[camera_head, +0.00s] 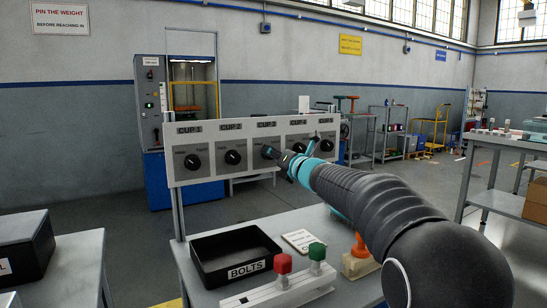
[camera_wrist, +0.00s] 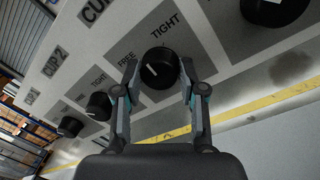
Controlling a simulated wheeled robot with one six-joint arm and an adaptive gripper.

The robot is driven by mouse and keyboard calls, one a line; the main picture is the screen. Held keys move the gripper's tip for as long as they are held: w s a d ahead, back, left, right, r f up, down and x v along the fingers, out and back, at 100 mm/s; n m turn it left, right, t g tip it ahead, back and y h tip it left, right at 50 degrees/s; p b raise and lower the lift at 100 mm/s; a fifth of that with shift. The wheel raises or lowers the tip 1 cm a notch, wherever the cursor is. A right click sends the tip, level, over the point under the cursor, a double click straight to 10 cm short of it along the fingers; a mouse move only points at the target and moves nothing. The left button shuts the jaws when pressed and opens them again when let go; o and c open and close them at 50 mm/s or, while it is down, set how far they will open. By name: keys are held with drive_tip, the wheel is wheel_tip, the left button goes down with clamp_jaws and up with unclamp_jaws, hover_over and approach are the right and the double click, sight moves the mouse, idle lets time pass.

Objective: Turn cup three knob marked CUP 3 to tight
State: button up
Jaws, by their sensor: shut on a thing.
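The CUP 3 knob (camera_wrist: 165,72) is a round black dial with a white pointer line on a grey plate. In the wrist view it sits between the two fingers of my gripper (camera_wrist: 160,78), which is shut on it. Its pointer line leans toward the FREE label (camera_wrist: 127,58), away from the TIGHT label (camera_wrist: 165,28). In the head view my gripper (camera_head: 275,155) reaches the CUP 3 knob (camera_head: 266,152) from the right and partly covers it. The CUP 3 label (camera_head: 266,125) is above it.
The white panel (camera_head: 240,174) also carries the CUP 1 knob (camera_head: 192,161), the CUP 2 knob (camera_head: 232,157) and others on the right. A black BOLTS tray (camera_head: 210,275) and red and green buttons (camera_head: 283,263) are on the table below. A blue machine (camera_head: 152,182) stands behind.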

drive_tip(key=shift+m+t+h+p, duration=0.4)
drive_tip(key=shift+m+p, duration=0.05)
drive_tip(key=shift+m, duration=4.05)
drive_tip(key=shift+f, duration=0.1)
drive_tip(key=o, duration=1.1)
drive_tip(key=shift+o, duration=0.2)
drive_tip(key=v, duration=1.2)
